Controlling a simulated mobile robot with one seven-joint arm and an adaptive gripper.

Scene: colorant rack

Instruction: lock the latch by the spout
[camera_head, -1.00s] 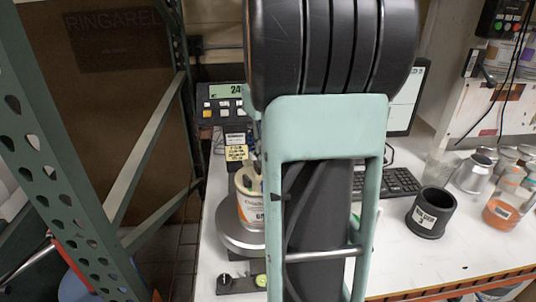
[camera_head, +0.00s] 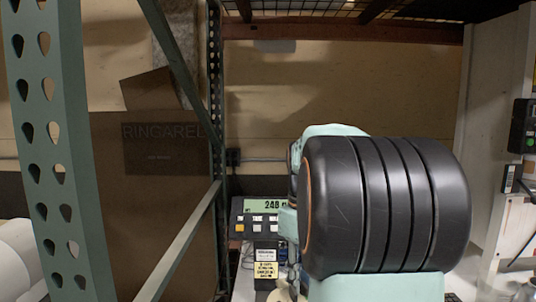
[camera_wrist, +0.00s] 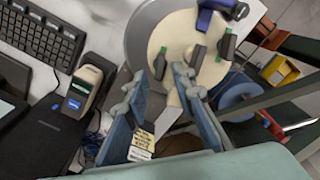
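In the wrist view, a round beige lid (camera_wrist: 180,33) sits on a can over a grey round plate (camera_wrist: 137,28). Dark green latch-like clips stand at its rim: one at the left (camera_wrist: 160,62), one near the lower middle (camera_wrist: 197,58), one at the right (camera_wrist: 226,42). A blue-purple piece with a dark knob (camera_wrist: 222,9) is at the top edge; I cannot tell if it is the spout. My gripper (camera_wrist: 159,77) is open, its two blue fingers apart and pointing at the lid's near rim, with nothing clearly held. In the head view my arm hides the can.
A scale display (camera_head: 265,207) reads about 248, with a yellow-white label (camera_head: 266,271) below it. A green perforated rack post (camera_head: 58,150) and a diagonal brace (camera_head: 185,245) stand at left. In the wrist view, a keyboard (camera_wrist: 42,35) and a handheld device (camera_wrist: 85,88) lie at left.

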